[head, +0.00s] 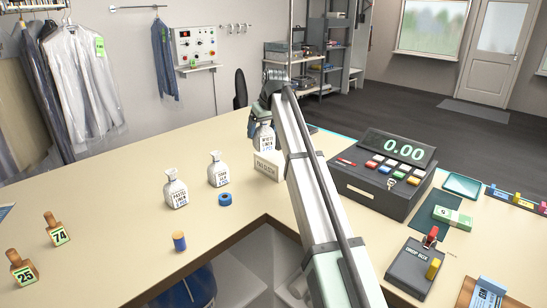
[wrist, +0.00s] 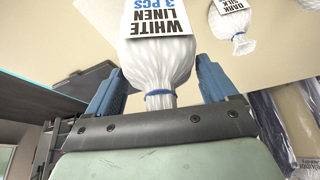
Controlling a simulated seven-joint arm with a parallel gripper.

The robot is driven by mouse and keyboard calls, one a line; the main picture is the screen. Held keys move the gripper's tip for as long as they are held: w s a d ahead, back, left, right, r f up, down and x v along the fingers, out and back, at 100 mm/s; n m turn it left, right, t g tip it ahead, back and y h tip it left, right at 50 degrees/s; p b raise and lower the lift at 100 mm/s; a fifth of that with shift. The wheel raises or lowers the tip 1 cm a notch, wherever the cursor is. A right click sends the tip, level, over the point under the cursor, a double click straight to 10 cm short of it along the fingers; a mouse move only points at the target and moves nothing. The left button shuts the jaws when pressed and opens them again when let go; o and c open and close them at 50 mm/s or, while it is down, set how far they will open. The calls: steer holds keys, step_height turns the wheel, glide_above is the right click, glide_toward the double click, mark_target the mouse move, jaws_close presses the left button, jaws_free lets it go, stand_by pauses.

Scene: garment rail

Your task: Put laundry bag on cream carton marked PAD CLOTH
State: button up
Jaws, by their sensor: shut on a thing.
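My gripper (head: 260,118) is shut on the neck of a white laundry bag (head: 264,138) at the middle of the counter. In the wrist view the bag (wrist: 160,55) sits between my two blue fingers, with a blue tie and a label reading WHITE LINEN 3 PCS. A cream carton (head: 267,168) stands right below and in front of the bag in the head view. Its lettering is too small to read surely. I cannot tell whether the bag touches the carton or is behind it. The carton is not clear in the wrist view.
Two other white bags (head: 175,188) (head: 218,169) stand to the left, near a blue tape roll (head: 225,199). A cash register (head: 382,172) stands to the right. Numbered tags (head: 57,230) and a thread spool (head: 179,241) are at the front left. The counter's left middle is clear.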

steer(key=w+d+r, duration=0.2)
steer(key=w+d, duration=0.2)
glide_above(272, 155)
steer(key=shift+w+f, duration=0.2)
steer(key=shift+f, duration=4.2)
steer(key=shift+f, duration=0.15)
steer(key=o, duration=1)
steer(key=v, duration=1.2)
